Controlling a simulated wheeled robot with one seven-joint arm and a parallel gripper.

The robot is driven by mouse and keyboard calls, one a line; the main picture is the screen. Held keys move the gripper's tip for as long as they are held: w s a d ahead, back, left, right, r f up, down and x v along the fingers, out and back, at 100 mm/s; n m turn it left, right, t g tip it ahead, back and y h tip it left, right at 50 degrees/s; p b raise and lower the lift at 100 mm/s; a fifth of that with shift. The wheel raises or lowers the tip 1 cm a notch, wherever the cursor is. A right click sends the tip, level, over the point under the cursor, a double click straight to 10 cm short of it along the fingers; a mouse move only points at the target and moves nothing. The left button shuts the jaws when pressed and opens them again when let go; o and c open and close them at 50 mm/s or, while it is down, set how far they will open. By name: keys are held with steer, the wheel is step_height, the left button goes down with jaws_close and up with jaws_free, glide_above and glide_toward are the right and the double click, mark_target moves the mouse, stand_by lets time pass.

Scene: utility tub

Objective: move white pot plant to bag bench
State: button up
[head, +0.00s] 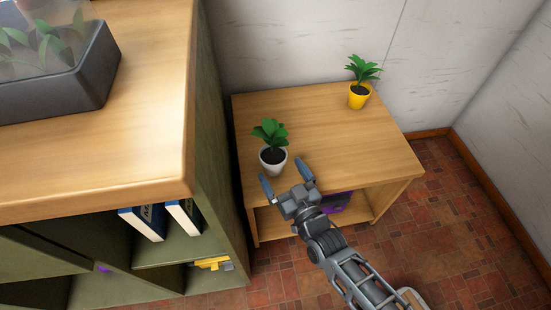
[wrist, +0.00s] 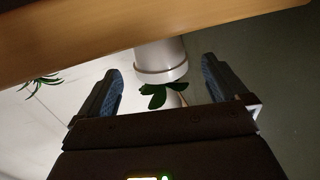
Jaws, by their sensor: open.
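The white pot plant (head: 273,158) stands upright near the front left of a low wooden table (head: 320,130), a small white pot with green leaves. My gripper (head: 286,176) is open in front of it, with its two fingers reaching toward the pot. In the wrist view, which is upside down, the white pot (wrist: 160,55) shows between and beyond the open fingers (wrist: 161,75), with its leaves below it. The fingers do not appear to be closed on it. I cannot tell which piece of furniture is the bag bench.
A yellow pot plant (head: 358,95) stands at the table's back right. A purple thing (head: 335,203) lies on the shelf under the table. A taller green cabinet with a wooden top (head: 150,150) stands close at the left, holding books and a dark planter (head: 60,85). Tiled floor is clear at the right.

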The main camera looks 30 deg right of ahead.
steer(key=s, duration=0.6)
steer(key=shift+p, duration=0.3)
steer(key=shift+s+a, duration=0.1)
steer(key=s+r+g, duration=0.1)
steer(key=s+r, duration=0.2)
steer(key=s, duration=0.5)
steer(key=s+r, duration=0.4)
steer(key=s, duration=0.5)
steer(key=s+r+g, duration=0.2)
steer(key=s+r, duration=0.9)
steer(key=r, duration=0.4)
steer(key=shift+s+d+y, duration=0.25)
steer(key=shift+y, duration=0.05)
